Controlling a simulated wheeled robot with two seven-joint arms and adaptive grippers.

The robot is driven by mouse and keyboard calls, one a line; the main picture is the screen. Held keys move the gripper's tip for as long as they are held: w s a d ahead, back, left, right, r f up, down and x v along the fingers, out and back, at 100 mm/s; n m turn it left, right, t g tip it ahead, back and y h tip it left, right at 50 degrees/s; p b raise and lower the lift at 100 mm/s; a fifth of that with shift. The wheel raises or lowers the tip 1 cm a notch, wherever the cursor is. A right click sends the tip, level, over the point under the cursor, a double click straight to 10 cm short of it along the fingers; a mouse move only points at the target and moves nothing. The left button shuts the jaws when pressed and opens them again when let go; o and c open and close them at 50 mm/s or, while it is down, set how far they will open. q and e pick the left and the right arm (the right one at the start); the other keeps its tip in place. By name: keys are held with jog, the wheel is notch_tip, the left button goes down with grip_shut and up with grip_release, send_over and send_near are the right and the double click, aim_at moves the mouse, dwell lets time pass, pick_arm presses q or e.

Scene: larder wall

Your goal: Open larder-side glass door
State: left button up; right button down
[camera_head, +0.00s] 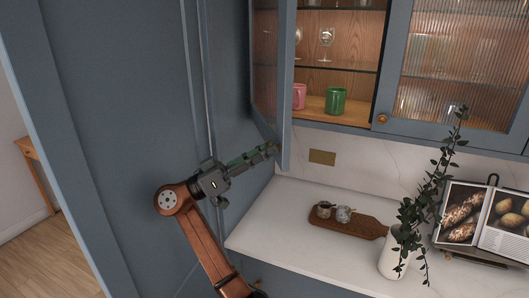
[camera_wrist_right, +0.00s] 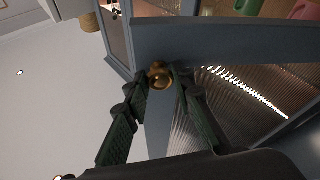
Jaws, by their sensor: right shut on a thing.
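The larder-side glass door (camera_head: 286,85) is swung out from the wall cabinet at the left, standing nearly edge-on in the head view. Its ribbed glass and blue frame (camera_wrist_right: 225,40) fill much of the right wrist view. A round brass knob (camera_wrist_right: 160,76) sits on the frame. My right gripper (camera_head: 271,150) is at the door's lower free corner. In the right wrist view its dark green fingers (camera_wrist_right: 158,84) are shut on the knob, one on each side. My left gripper is not in view.
Inside the open cabinet are a pink mug (camera_head: 299,96), a green mug (camera_head: 336,100) and wine glasses (camera_head: 327,42). A second glass door (camera_head: 455,65) at the right is shut. The counter (camera_head: 290,215) below holds a wooden board (camera_head: 350,222), a white vase (camera_head: 394,258) with a plant, and an open book (camera_head: 490,220).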

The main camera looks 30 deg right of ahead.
aim_at(280, 106)
jog(key=c, duration=1.6)
grip_release()
notch_tip(280, 106, up, 10)
jog(key=shift+c, duration=0.3)
